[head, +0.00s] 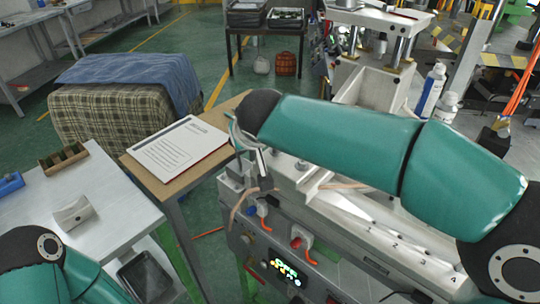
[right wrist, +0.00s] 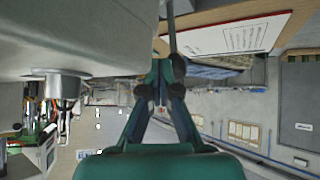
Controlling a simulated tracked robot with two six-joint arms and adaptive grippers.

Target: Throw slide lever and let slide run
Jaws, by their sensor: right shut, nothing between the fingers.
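The machine (head: 310,255) stands at the centre right, with a pale sloping slide (head: 385,228) marked with numbers along its top. My right arm reaches across it from the right and hides part of the machine behind. My right gripper (head: 262,162) is shut and empty at the machine's left end; it also shows in the right wrist view (right wrist: 159,68). A thin dark rod (right wrist: 172,30), perhaps the slide lever, runs beside the fingertips in that view; I cannot tell whether they touch. Only part of my left arm shows at bottom left, without its gripper.
A red knob (head: 297,243) and lit display (head: 285,270) are on the machine's front. A printed sheet (head: 180,147) lies on a wooden board left of the gripper. A pale metal table (head: 105,195) stands at left. White bottles (head: 430,90) stand behind my right arm.

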